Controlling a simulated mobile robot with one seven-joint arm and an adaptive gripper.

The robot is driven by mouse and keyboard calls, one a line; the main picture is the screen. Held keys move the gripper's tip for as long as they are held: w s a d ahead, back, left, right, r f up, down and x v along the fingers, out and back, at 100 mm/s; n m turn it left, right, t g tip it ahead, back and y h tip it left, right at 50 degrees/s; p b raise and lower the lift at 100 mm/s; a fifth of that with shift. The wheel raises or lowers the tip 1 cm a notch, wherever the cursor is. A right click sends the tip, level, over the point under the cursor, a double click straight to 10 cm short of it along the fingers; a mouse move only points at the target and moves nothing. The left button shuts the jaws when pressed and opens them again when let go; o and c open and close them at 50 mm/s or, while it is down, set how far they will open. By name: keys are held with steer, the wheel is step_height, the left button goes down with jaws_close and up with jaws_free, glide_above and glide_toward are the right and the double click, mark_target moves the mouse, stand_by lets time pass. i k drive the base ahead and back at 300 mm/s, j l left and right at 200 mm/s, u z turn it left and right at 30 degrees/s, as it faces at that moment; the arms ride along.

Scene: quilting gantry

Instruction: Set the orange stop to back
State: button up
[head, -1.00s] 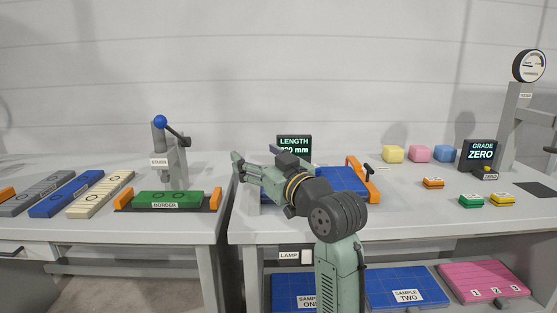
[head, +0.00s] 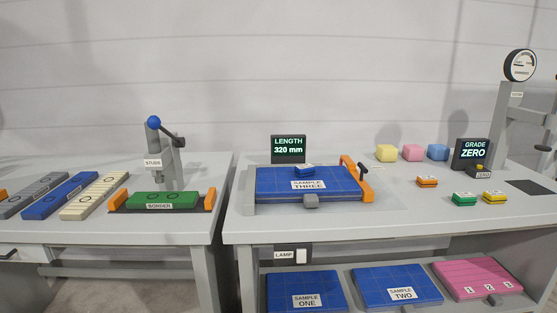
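An orange stop (head: 356,179) stands at the right end of the blue sample three panel (head: 270,184) on the right bench. It is a long bar running from front to back, with a dark lever or knob (head: 363,169) on its right side. A small blue piece (head: 303,171) lies on top of the panel, and a grey block (head: 311,200) is at the panel's front edge. The display (head: 288,146) behind reads "LENGTH 320 mm". I cannot tell which position the stop is set to. My gripper is not in view.
Orange end pieces (head: 209,199) flank the green border strip (head: 161,200) on the left bench. Small orange (head: 427,181), green (head: 464,199) and yellow (head: 494,197) blocks sit to the right. The bench front (head: 300,223) is clear. A gap separates the benches.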

mark_target(368, 194)
steer(key=i+z, duration=0.55)
steer(key=z, duration=0.15)
steer(key=i+z, duration=0.35)
steer(key=k+j, duration=0.05)
steer(key=k, duration=0.05)
